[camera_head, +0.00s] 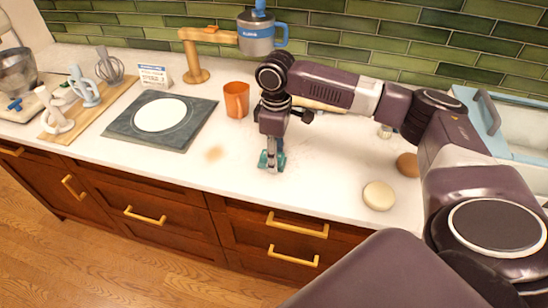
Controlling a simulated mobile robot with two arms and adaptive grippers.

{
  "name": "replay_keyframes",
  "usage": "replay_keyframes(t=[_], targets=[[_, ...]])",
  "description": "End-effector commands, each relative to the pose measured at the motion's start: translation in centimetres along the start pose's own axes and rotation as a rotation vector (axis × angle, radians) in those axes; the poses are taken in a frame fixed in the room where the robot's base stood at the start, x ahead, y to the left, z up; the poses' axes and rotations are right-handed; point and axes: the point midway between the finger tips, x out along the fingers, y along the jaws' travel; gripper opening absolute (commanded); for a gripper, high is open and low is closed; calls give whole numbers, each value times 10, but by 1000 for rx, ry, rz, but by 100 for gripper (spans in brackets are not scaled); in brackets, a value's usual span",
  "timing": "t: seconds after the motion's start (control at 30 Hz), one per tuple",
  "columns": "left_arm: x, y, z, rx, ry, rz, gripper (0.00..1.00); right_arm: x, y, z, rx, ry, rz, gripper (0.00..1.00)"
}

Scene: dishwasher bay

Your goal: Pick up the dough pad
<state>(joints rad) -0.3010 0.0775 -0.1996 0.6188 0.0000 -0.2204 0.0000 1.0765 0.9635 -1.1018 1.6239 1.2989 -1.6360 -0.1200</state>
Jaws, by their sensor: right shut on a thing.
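A flat white disc (160,115) lies on a dark grey square mat (197,124) on the left part of the counter. A thick cream round disc (379,195) lies near the front edge at the right. I cannot tell for sure which of these is the dough pad. My right gripper (271,160) points down at the counter between them, apart from both. It is shut on a small teal thing (265,159), mostly covered by the fingers. Its exact shape and whether it touches the counter are unclear. My left gripper is out of view.
An orange cup (236,100) stands just behind and left of my right gripper. A wooden stand (195,70) is behind it. A wooden board (95,108) with utensils is at the left. A brown round thing (407,165) lies at the right. The front middle is mostly clear.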

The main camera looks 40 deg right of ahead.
Motion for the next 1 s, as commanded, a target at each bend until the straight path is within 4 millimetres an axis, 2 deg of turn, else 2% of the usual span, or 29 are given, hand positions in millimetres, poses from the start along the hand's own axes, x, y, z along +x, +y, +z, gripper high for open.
replay_keyframes(t=[0.17,0.27,0.43,0.7,0.73,0.8,1.0], targets=[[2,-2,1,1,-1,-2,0,-10,0,-1,0,3,1,15],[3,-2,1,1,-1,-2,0,-23,1,-1,1,5,3,15],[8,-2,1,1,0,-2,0,-62,1,-2,-2,7,4,15],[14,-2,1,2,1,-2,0,-147,0,-2,-1,8,3,15],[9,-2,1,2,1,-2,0,-156,1,-1,1,4,4,15],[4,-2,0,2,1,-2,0,-170,1,0,2,3,4,15],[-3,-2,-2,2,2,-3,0,-193,0,0,0,1,1,15]])
